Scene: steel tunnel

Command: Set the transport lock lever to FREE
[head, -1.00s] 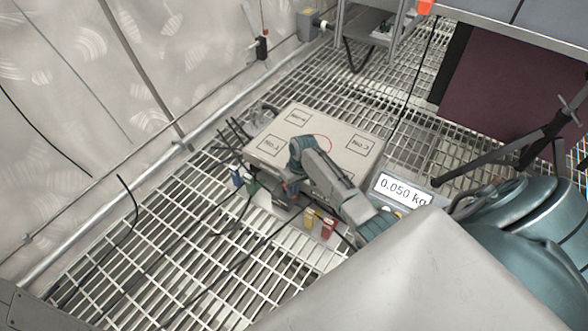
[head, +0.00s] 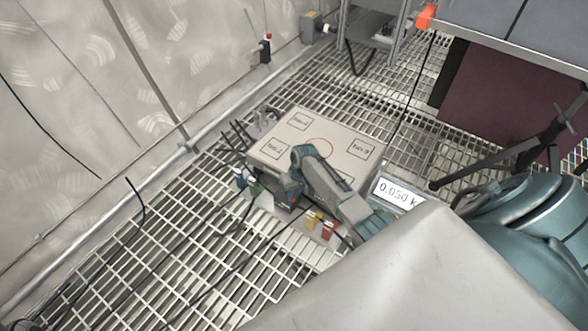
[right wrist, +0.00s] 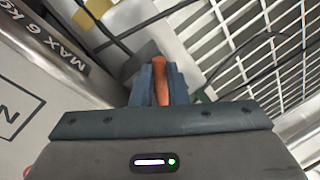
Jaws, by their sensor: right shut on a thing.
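An orange lever (right wrist: 158,80) shows in the right wrist view between the two blue-grey fingers of my right gripper (right wrist: 158,92). The gripper is shut on it. In the head view my right gripper (head: 288,197) reaches down at the front side of a pale weighing box (head: 335,152). There the lever is mostly hidden by the gripper and wrist. I cannot read FREE or any lock marking near the lever. The box's side (right wrist: 50,55) in the right wrist view bears "MAX 6 kg". My left gripper is not in view.
A display (head: 395,192) reading 0.050 kg stands right of the box. Blue, green, yellow (head: 313,220) and red (head: 328,230) pieces sit along the box's front. Black cables run over the grating floor (head: 150,255). A tripod-like black stand (head: 500,160) is at right.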

